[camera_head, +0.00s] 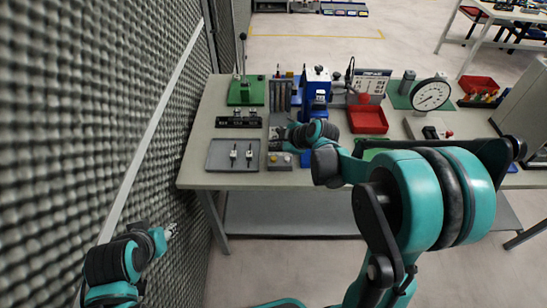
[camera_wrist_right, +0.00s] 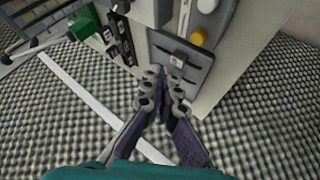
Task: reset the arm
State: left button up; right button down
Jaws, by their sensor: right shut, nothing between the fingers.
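My right arm (camera_head: 430,195) is teal and black and reaches in from the right over the table. My right gripper (camera_head: 279,139) is near the table's front left part, just right of a grey tray (camera_head: 216,164). In the right wrist view my right gripper (camera_wrist_right: 165,88) has its fingers together and holds nothing; the grey tray (camera_wrist_right: 203,57) shows beyond the fingertips. My left arm (camera_head: 115,268) is low at the left by the foam wall. My left gripper (camera_head: 171,230) points right, below the table's edge; its fingers are too small to read.
The workbench (camera_head: 198,178) carries a green-based fixture (camera_head: 246,92), a blue device (camera_head: 316,92), a red bin (camera_head: 367,120), a dial gauge (camera_head: 431,95) and a small button box (camera_head: 279,162). A grey foam wall (camera_head: 80,120) closes the left side. Floor in front is clear.

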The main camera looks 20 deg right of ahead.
jog(key=shift+s, duration=0.1)
dwell(0.4)
jog(key=s+r+m+h, duration=0.2)
jog(key=s+m, duration=0.5)
jog(key=s, duration=0.5)
jog(key=s+r+m+g+h, duration=0.1)
jog(key=s+r+m+h, duration=0.1)
jog(key=s+m, duration=0.5)
jog(key=s, duration=0.6)
jog(key=shift+r, duration=0.2)
